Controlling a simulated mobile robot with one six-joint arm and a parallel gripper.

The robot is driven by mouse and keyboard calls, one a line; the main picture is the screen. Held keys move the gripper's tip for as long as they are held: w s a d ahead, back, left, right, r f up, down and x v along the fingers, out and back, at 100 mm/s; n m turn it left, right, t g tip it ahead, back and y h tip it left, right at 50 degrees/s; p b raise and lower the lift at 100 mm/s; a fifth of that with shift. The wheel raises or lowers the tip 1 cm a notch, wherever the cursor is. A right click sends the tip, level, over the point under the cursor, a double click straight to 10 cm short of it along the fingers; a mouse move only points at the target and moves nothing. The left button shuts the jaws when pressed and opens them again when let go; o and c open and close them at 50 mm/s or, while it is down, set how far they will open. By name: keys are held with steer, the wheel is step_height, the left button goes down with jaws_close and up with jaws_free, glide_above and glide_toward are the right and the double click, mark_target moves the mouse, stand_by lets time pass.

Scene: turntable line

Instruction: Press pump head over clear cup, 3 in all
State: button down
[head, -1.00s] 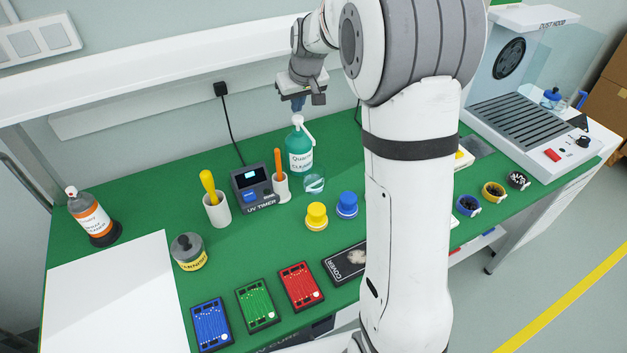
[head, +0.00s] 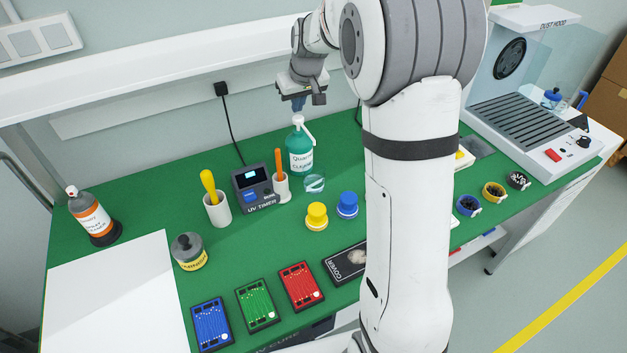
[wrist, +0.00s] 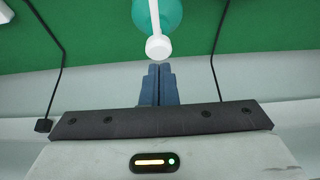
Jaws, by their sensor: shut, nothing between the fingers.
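The green pump bottle (head: 300,150) stands upright on the green mat near the back of the bench. Its white pump head (head: 298,121) is on top, with the nozzle angled towards the front right. The clear cup (head: 314,184) stands in front of the bottle, below the nozzle side. My gripper (head: 297,104) is shut and empty, pointing down just above the pump head. In the wrist view my shut blue fingers (wrist: 158,70) lie close to the white pump head (wrist: 158,46); I cannot tell whether they touch it.
A UV timer (head: 257,190) and a holder with an orange-handled tool (head: 280,178) stand left of the bottle. Yellow (head: 316,216) and blue (head: 347,205) knobbed pieces sit in front of the cup. Circuit boards lie along the front edge.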

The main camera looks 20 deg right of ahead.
mark_target(298, 117)
steer(key=shift+f, duration=0.1)
steer(key=shift+s+f+b, duration=0.1)
steer(key=shift+f+b, duration=1)
steer(key=shift+f, duration=0.3)
steer(key=shift+r+p, duration=0.85)
steer(key=shift+r, duration=0.5)
steer(key=shift+f, duration=0.1)
